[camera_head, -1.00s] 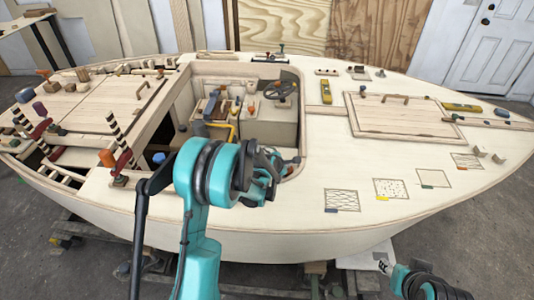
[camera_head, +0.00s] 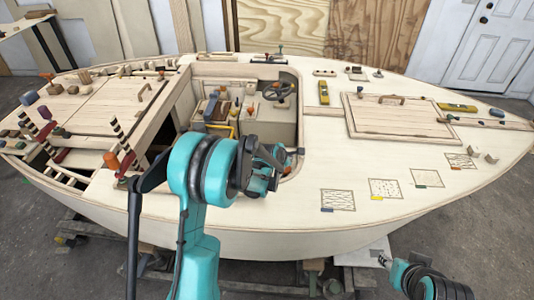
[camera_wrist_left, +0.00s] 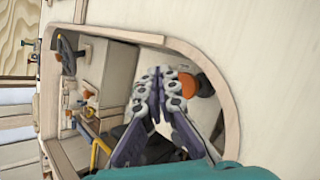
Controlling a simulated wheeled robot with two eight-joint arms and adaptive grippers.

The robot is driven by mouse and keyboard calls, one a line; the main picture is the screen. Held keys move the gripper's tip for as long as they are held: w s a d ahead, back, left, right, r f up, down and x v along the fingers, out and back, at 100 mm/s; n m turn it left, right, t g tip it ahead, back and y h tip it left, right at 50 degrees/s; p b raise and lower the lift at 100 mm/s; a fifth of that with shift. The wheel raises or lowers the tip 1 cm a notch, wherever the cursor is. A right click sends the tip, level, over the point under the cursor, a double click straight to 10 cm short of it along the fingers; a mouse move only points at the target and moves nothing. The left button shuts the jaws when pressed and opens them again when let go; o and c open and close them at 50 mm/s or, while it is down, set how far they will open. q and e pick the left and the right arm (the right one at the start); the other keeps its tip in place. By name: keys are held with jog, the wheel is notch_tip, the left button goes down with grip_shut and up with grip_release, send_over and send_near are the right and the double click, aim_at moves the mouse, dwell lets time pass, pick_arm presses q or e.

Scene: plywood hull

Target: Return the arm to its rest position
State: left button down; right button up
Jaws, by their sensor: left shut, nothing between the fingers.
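My left arm, teal and black, rises in the middle of the head view. Its gripper (camera_head: 282,160) hangs over the near right edge of the cockpit opening (camera_head: 299,130), partly hidden behind my own wrist. In the left wrist view the two grey fingers (camera_wrist_left: 158,92) meet at their tips with nothing held between them. An orange and dark object (camera_wrist_left: 189,85) shows behind the fingers, inside the opening. My right gripper (camera_head: 384,261) is small at the lower right of the head view, off the near side of the hull. Its finger state is unclear.
The pale plywood hull (camera_head: 290,212) fills the middle. A steering wheel (camera_head: 277,90) and a yellow handle (camera_head: 222,127) are in the cockpit. Striped posts and clamps stand at left.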

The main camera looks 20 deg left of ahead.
dwell(0.4)
pick_arm(q)
jog(key=s+d+r+m+g, duration=0.1)
jog(key=s+d+r+m, duration=0.1)
jog(key=s+r+m, duration=1.25)
jog(key=s+f+m+g+y, duration=0.1)
jog(key=s+m, duration=1)
jog(key=s, duration=1)
jog(key=shift+a+f, duration=0.25)
jog(key=shift+f, duration=0.1)
